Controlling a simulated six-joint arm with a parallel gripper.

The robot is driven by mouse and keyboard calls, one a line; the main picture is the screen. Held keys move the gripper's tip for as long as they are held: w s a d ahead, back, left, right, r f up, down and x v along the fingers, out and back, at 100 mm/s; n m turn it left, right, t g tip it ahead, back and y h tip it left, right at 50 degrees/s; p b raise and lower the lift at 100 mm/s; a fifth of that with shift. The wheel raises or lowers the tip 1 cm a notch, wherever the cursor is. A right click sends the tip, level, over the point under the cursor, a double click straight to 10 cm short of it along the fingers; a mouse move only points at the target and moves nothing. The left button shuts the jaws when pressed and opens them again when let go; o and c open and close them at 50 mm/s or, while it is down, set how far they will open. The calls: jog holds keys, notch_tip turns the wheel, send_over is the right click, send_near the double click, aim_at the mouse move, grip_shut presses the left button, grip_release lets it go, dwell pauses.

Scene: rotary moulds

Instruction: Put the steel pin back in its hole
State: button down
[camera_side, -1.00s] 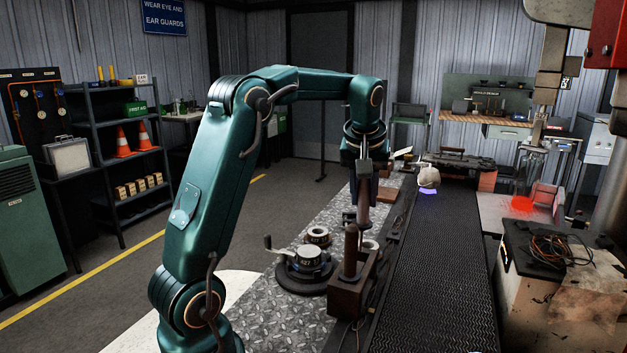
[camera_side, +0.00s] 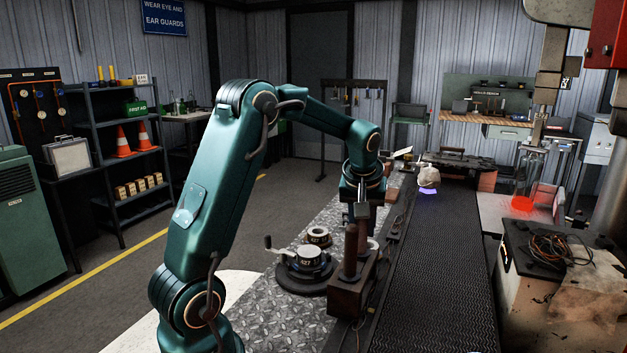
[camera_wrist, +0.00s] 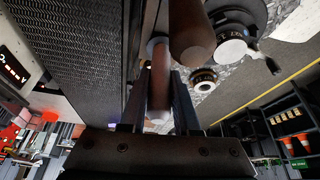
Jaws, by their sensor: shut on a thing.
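My gripper (camera_side: 361,210) points down above a brown block (camera_side: 346,299). In the wrist view its two fingers (camera_wrist: 160,105) are closed around a brown-handled pin (camera_wrist: 158,80). A grey collar and shaft show at the handle's far end. The held pin shows in the side view (camera_side: 362,238), upright at the block, right behind a second brown upright handle (camera_side: 350,250). That second handle also shows in the wrist view (camera_wrist: 187,38), apart from the held one. The pin's lower tip and any hole under it are hidden, so I cannot tell whether it is in a hole.
A round dark mould (camera_side: 306,262) with a side handle stands just left of the block. A pale ring (camera_side: 318,236) lies behind it. A dark ribbed conveyor (camera_side: 430,270) runs along the right. Bare chequer plate (camera_side: 270,325) lies in front of the mould.

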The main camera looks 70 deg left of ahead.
jog(key=shift+f, duration=0.3)
jog(key=c, duration=0.6)
grip_release()
jog(key=shift+c, duration=0.2)
jog(key=v, duration=1.2)
jog(key=s+d+f+m+t+h, duration=0.1)
jog(key=s+d+f+m+h, duration=0.1)
jog(key=s+d+m, duration=0.3)
jog(key=s+d+f+m+t+h, duration=0.1)
jog(key=s+d+f+m, duration=0.3)
jog(key=s+d, duration=0.5)
jog(key=d+m, duration=0.1)
jog(key=d, duration=0.1)
jog(key=shift+d+f+m+t+h, duration=0.3)
jog(key=shift+m+t+h, duration=0.1)
